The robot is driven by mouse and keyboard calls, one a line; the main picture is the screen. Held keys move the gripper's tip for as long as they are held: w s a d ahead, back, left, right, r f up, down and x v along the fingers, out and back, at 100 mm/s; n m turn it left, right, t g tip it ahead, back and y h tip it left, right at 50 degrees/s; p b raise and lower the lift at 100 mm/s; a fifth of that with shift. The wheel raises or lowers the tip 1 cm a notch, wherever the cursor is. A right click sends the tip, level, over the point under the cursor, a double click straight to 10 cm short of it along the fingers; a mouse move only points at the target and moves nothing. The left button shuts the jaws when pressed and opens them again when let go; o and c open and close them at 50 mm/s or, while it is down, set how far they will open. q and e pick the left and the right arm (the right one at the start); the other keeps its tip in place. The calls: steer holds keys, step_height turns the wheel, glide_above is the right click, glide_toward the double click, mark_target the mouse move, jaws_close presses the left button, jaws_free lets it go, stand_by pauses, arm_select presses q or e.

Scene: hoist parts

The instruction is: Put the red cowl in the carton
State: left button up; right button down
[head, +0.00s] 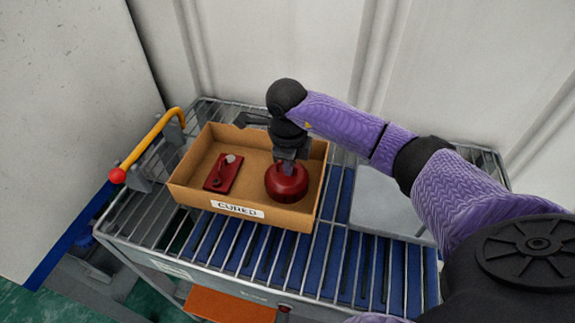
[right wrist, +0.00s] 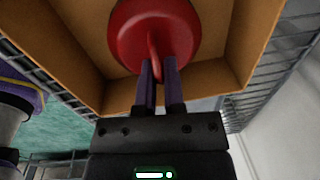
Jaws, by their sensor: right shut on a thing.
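The red cowl (head: 287,183) is a round, dome-like red piece inside the right part of the open cardboard carton (head: 190,200), which has a "CURED" label on its front. My right gripper (head: 288,166) is above it, pointing down. In the right wrist view the fingers (right wrist: 158,68) are shut on a thin raised red part of the cowl (right wrist: 172,28). I cannot tell whether the cowl rests on the carton floor or hangs just above it. My left gripper is not in view.
A dark red plate with a small fitting (head: 223,172) lies in the carton's left half. The carton stands on a wire rack (head: 335,250) with blue slats. A yellow lever with a red knob (head: 118,175) rises at the left. A grey flat panel (head: 390,205) lies to the right.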

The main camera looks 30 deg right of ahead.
mark_target(287, 178)
steer(key=shift+f, duration=0.15)
steer(key=c, duration=1.1)
jaws_free()
steer(key=o, duration=0.4)
steer(key=r+p, duration=0.1)
steer(key=r, duration=0.3)
steer(key=r+p, duration=0.1)
steer(key=r, duration=0.3)
steer(key=a+r, duration=0.1)
steer(key=r, duration=0.3)
steer(key=shift+s+r+p, duration=0.1)
steer(key=shift+s+p, duration=0.2)
steer(key=shift+p, duration=0.1)
